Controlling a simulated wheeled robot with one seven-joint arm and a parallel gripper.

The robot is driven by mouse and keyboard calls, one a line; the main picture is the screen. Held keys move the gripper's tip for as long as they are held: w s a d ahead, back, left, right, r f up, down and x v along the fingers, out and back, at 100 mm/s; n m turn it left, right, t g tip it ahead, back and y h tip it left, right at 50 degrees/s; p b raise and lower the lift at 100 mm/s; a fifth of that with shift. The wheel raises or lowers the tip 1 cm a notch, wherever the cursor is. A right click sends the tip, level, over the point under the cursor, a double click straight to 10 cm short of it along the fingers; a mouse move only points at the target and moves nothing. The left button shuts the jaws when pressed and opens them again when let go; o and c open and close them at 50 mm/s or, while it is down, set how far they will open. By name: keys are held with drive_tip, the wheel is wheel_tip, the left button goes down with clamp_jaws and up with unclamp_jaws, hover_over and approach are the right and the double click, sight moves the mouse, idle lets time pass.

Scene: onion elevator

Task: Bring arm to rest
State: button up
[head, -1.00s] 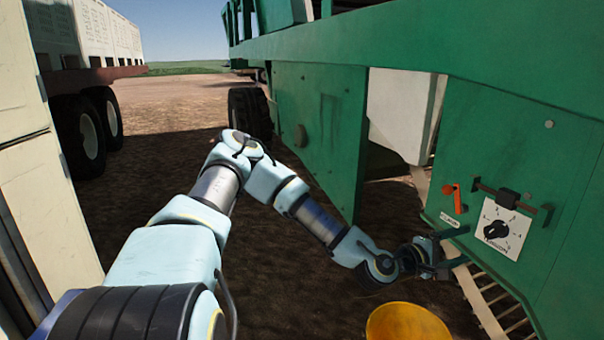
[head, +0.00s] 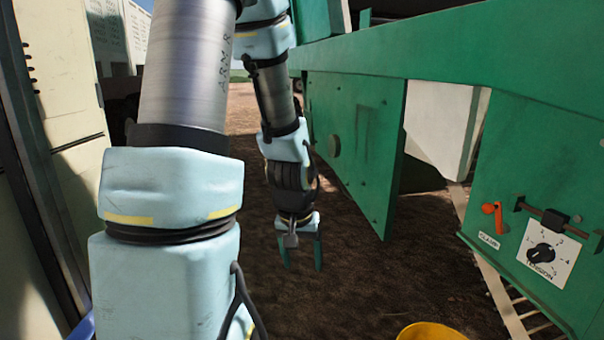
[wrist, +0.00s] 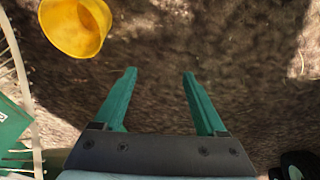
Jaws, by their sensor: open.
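My gripper (head: 302,252) hangs pointing down over bare soil in the middle of the head view. Its two green fingers are apart with nothing between them. In the wrist view my gripper (wrist: 160,95) also shows open and empty above the ground. It is clear of the green machine panel (head: 535,190), which stands to its right. My arm runs up the left middle of the head view and hides part of the background.
The panel carries an orange lever (head: 494,218), a black slider (head: 554,219) and a tension dial (head: 541,253). A yellow bucket (head: 430,332) is at the bottom edge, also in the wrist view (wrist: 76,27). A cream wall (head: 60,130) stands left. Soil beneath my gripper is free.

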drive_tip(key=s+a+r+n, duration=0.1)
drive_tip(key=s+a+r, duration=0.3)
drive_tip(key=a+r, duration=0.25)
drive_tip(key=w+d+p+v, duration=0.1)
drive_tip(key=w+p+v, duration=0.1)
drive_tip(key=p+v, duration=0.9)
drive_tip(key=w+d+r+p+v, duration=0.1)
drive_tip(key=w+p+v, duration=0.1)
drive_tip(key=p+v, duration=1)
drive_tip(key=shift+r+g+y+p, duration=0.3)
drive_tip(key=shift+y+p, duration=0.1)
drive_tip(key=shift+p, duration=0.35)
drive_tip(key=shift+s+a+f, duration=0.1)
drive_tip(key=shift+c, duration=0.2)
